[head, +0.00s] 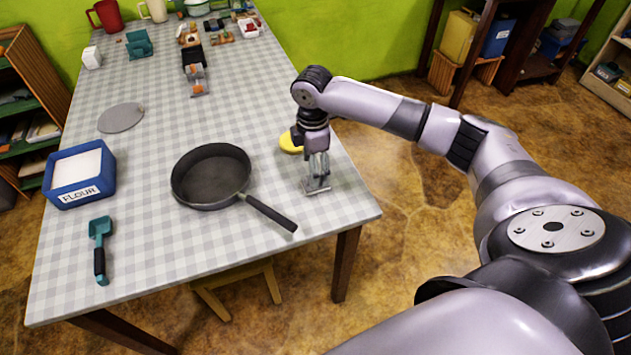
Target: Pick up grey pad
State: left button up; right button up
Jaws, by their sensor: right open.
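A flat, round grey pad (120,118) lies on the checked tablecloth at the left of the table, behind the flour box. My right gripper (317,186) points down near the table's right edge, to the right of the frying pan and far from the pad. It is open and I see nothing between its fingers. Whether its fingertips touch the cloth I cannot tell. My left gripper is not in view.
A black frying pan (210,177) lies between the pad and my right gripper. A blue flour box (80,175), a teal scoop (101,240) and a yellow item (291,142) are also on the table (170,285). Jugs and small items crowd the far end.

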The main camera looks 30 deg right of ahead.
jog(key=shift+f, duration=0.3)
jog(key=f, duration=0.1)
jog(key=d+f, duration=0.1)
jog(key=f, duration=0.1)
jog(key=shift+w+f, duration=0.15)
jog(key=shift+f, duration=0.75)
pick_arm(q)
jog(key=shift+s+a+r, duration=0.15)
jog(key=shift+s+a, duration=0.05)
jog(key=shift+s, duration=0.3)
pick_arm(e)
jog(key=shift+c, duration=0.4)
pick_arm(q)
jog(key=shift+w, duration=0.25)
pick_arm(e)
jog(key=shift+a, duration=0.1)
jog(key=c, duration=1.2)
